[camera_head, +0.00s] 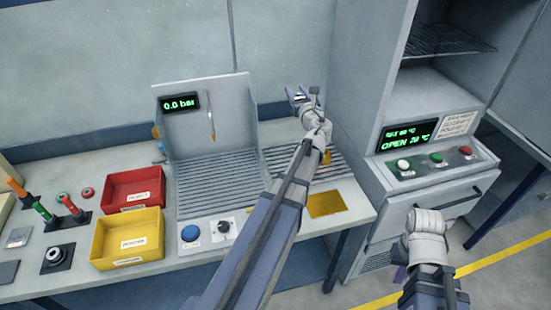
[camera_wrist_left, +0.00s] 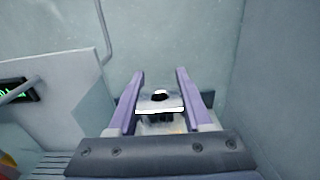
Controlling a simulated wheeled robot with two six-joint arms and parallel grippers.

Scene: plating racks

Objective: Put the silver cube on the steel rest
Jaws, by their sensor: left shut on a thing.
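My left gripper (camera_head: 302,96) is raised at the back of the bench, by the right side of the grey booth. In the left wrist view, its two purple fingers (camera_wrist_left: 160,82) stand on either side of a silver block (camera_wrist_left: 159,101) with a dark round spot on top. The block looks like the silver cube and is held between the fingers. In the head view it shows only as a small bright patch. I cannot tell for sure which surface is the steel rest. My right gripper (camera_head: 402,275) is low at the front right, mostly hidden by its wrist; its opening cannot be seen.
The booth (camera_head: 208,115) has a 0.0 bar display and a slatted floor (camera_head: 217,182). Red (camera_head: 134,190) and yellow (camera_head: 127,240) bins stand left of it. A gold plate (camera_head: 325,205) lies at the bench's front right. An oven-like cabinet (camera_head: 407,135) with a wire shelf stands at right.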

